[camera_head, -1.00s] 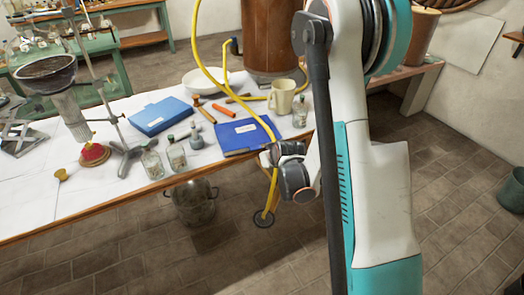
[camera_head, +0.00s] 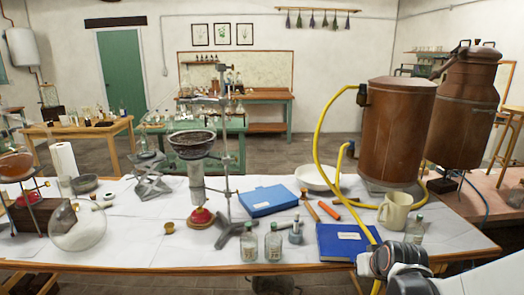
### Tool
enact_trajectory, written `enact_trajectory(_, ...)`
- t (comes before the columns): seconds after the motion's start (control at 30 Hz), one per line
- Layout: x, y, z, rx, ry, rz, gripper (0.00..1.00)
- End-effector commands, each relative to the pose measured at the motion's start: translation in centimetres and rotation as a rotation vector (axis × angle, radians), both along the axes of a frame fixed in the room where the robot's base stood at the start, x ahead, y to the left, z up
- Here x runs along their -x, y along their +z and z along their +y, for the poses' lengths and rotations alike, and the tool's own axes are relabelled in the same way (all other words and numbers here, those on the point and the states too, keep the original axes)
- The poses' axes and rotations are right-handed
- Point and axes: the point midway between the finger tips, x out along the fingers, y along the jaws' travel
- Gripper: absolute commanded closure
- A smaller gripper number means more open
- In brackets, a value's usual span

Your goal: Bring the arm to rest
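Part of my arm (camera_head: 405,262) shows at the lower right, in front of the table's near edge. Its grey and dark joint sits just below the dark blue book (camera_head: 340,243) in the picture. My gripper's fingers do not show, so I cannot see whether they hold anything. The white-covered table (camera_head: 140,240) spans the lower part of the view.
A beige mug (camera_head: 396,211) and a glass bottle (camera_head: 415,230) stand near my arm. Two more bottles (camera_head: 273,243) stand at the front edge. A copper vessel (camera_head: 395,135) with a yellow hose (camera_head: 318,140) stands behind. A metal stand (camera_head: 225,150) rises mid-table.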

Motion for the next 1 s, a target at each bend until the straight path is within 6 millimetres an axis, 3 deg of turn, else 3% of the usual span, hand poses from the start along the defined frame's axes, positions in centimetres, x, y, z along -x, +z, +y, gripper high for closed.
enact_trajectory(0.2,3.9,4.6,2.7,-0.003,0.021,0.02,1.0)
enact_trajectory(0.5,10.1,8.9,5.7,-0.005,0.046,0.045,1.0)
enact_trajectory(0.8,17.1,10.9,7.7,-0.003,0.062,0.072,1.0)
enact_trajectory(1.0,20.3,11.1,8.1,0.003,0.064,0.088,1.0)
